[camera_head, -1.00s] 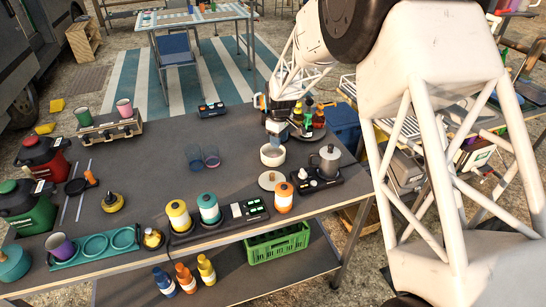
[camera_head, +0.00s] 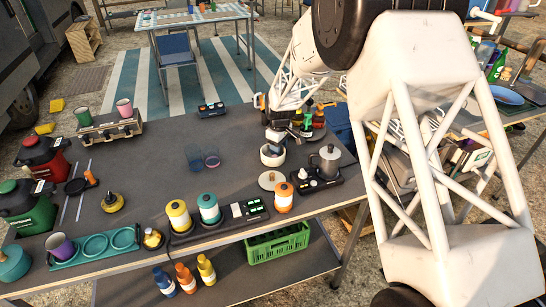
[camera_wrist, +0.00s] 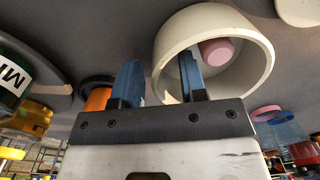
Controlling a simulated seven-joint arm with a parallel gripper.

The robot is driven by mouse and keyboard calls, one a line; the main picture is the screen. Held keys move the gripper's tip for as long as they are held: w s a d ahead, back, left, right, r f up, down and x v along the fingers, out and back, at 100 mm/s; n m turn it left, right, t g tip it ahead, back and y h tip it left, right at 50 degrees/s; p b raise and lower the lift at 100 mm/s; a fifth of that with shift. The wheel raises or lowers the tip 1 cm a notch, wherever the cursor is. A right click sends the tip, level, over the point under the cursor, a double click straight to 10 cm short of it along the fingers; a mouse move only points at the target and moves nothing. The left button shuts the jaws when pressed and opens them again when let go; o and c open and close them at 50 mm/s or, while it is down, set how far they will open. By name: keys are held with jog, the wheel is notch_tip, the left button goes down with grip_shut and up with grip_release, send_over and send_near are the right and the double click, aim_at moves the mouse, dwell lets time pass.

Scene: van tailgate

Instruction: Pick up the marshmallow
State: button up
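A small pink marshmallow (camera_wrist: 216,52) lies inside a white bowl-like pot (camera_wrist: 262,62). In the head view the pot (camera_head: 264,160) stands on the grey table, and I cannot make out the marshmallow there. My gripper (camera_wrist: 158,72) is open, with its two blue fingers apart and nothing held. In the wrist view one finger overlaps the inside of the pot, and the other is outside its left rim. The marshmallow is to the right of the finger over the pot. In the head view my gripper (camera_head: 275,146) is down at the pot, partly hidden.
A pale round lid (camera_head: 270,180) lies in front of the pot. A moka pot (camera_head: 327,161) on a dark burner stands close on the right. Several bottles (camera_head: 308,117) stand behind.

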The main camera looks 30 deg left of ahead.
grip_shut()
jog(key=shift+r, duration=0.1)
notch_tip(320, 180, up, 10)
dwell(0.8)
dwell(0.5)
